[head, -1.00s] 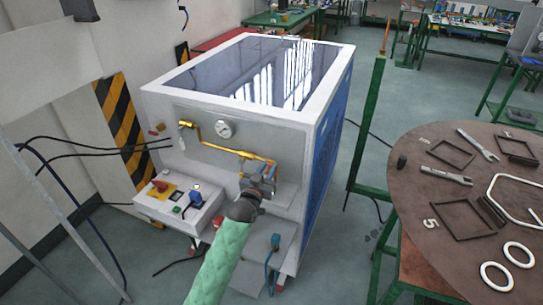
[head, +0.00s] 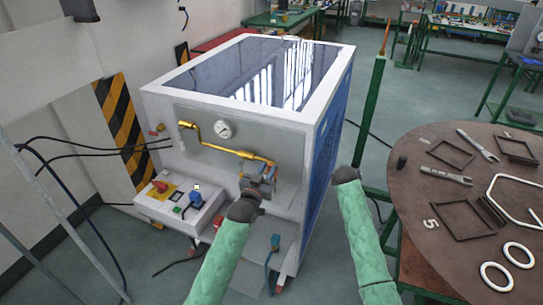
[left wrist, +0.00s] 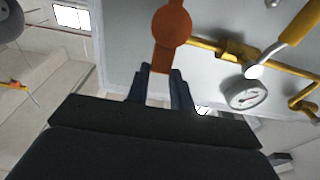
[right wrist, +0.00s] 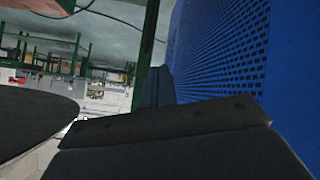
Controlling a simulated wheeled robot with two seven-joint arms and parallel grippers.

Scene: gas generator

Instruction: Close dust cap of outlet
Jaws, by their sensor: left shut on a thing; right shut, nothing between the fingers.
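The gas generator (head: 305,128) is a white cabinet with a dark glossy top and blue side. A brass pipe (head: 228,150) runs across its front panel to fittings at the right, where my left gripper (head: 257,184) is. In the left wrist view, my left gripper (left wrist: 160,76) is shut on the narrow tab of an orange-red round part (left wrist: 172,27). I cannot tell for sure whether this is the dust cap. The outlet is not clearly visible. My right gripper (head: 346,175) is shut and empty near the cabinet's blue side; its fingers also show in the right wrist view (right wrist: 156,85).
A gauge (head: 222,129) sits above the brass pipe. A small control box (head: 180,211) juts out at front left. The blue perforated side panel (right wrist: 222,50) is close to my right gripper. A round table (head: 430,215) with tools stands at right.

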